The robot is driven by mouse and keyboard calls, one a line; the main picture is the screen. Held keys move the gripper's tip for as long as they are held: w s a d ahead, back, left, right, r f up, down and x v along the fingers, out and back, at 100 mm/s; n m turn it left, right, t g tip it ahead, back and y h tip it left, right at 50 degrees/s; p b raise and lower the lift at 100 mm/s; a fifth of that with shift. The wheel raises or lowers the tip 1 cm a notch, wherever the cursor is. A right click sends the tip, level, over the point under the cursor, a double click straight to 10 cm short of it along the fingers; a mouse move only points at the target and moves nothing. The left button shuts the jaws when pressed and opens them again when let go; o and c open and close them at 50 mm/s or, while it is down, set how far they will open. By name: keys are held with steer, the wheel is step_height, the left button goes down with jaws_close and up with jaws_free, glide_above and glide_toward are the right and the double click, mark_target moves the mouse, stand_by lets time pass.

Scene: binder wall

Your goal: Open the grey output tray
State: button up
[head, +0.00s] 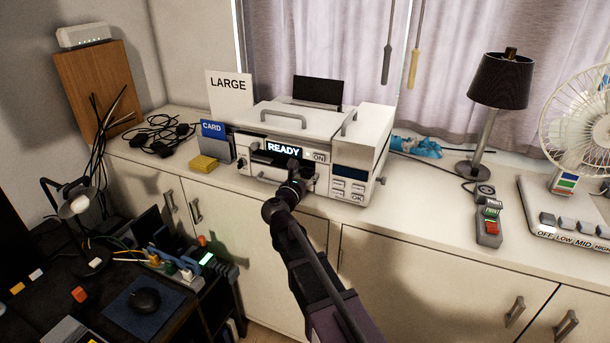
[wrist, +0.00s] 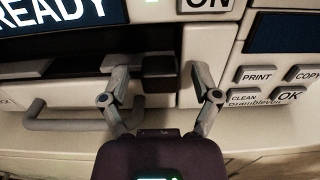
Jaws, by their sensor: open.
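A cream office machine (head: 262,130) with a lit READY display (head: 283,148) stands on the counter. In the wrist view, a low drawer-like front (wrist: 75,96) carries a grey bar handle (wrist: 75,124) at left. Above it runs a dark slot with grey strips (wrist: 85,68). I cannot tell for certain which part is the output tray. My gripper (wrist: 162,82) is open at the machine's front, to the right of the bar handle. A dark block (wrist: 159,68) shows between its fingertips, and I cannot tell whether they touch it. In the head view, my gripper (head: 296,178) hides part of the front.
PRINT, COPY, CLEAN and OK buttons (wrist: 268,85) are just right of my gripper. A blue CARD holder (head: 214,140) and yellow block (head: 203,163) stand left of the machine. A lamp (head: 490,120), grey remote (head: 489,222) and fan (head: 580,120) are right.

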steer(key=shift+w, duration=0.15)
jaws_close()
steer(key=v, duration=1.6)
steer(key=shift+s, duration=0.3)
steer(key=shift+r, duration=0.1)
jaws_free()
